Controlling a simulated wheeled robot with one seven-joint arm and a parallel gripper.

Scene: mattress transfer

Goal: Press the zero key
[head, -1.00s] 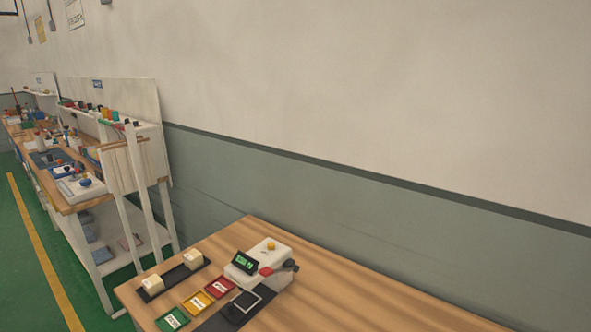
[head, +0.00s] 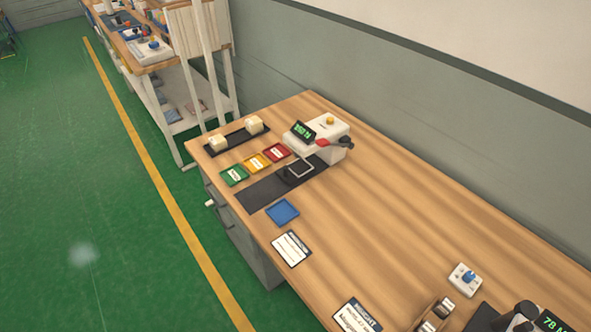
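A white device (head: 326,133) with a green-lit display (head: 302,132) stands at the back of the wooden table (head: 400,210). A round yellow button (head: 330,120) sits on its top, and a red part and a black knob (head: 346,143) stick out at its right side. None of these shows a readable zero mark, so I cannot tell which is the zero key. A second green display (head: 557,322) is cut off at the bottom right corner beside dark parts. My gripper is not in view.
Green, yellow and red trays (head: 276,152) and a black rack with two pale blocks (head: 254,124) lie left of the device. A blue tray (head: 283,212), labelled cards (head: 291,248) and a small blue-knobbed box (head: 465,279) lie nearer. The table's middle is clear. Green floor lies left.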

